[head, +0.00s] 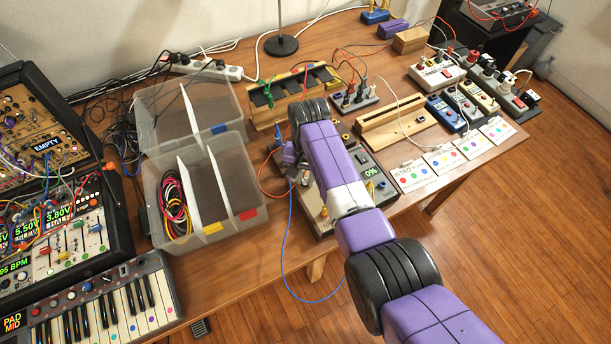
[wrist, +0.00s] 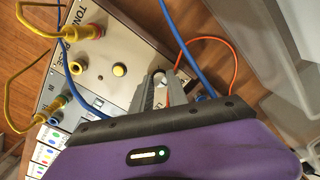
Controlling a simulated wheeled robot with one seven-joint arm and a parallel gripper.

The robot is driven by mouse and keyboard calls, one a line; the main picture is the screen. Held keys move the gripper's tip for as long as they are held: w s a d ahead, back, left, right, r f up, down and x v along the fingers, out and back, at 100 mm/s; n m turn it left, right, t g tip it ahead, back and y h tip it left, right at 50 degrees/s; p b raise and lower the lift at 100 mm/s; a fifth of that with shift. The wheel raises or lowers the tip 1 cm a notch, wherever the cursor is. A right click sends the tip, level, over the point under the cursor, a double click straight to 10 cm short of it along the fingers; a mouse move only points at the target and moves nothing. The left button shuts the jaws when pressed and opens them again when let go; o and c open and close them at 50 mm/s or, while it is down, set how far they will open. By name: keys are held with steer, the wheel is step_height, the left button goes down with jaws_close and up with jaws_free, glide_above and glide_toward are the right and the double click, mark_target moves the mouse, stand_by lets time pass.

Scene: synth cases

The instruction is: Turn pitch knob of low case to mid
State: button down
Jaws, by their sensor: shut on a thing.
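My gripper (wrist: 163,82) is shut on a small pale knob (wrist: 160,79) on a grey case in the wrist view. The fingers hide most of the knob, so its pointer and setting cannot be read. The case (wrist: 110,55) has a "TONE" label at its far edge, a yellow button (wrist: 119,69), and a partly hidden label by the fingers. I cannot read a "pitch" or "low" label.
Yellow plugs (wrist: 91,31) and blue and orange cables run close to my gripper. Clear plastic bins (head: 245,205) and rack cases with a keyboard (head: 105,302) stand to the left. A slotted wooden block (head: 395,121) and white cards (head: 410,175) lie to the right.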

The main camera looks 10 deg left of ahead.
mark_target(306, 180)
stand_by(0.3)
steer(key=c, duration=1.3)
jaws_free()
steer(key=shift+d+r, duration=0.15)
steer(key=shift+r, duration=3.8)
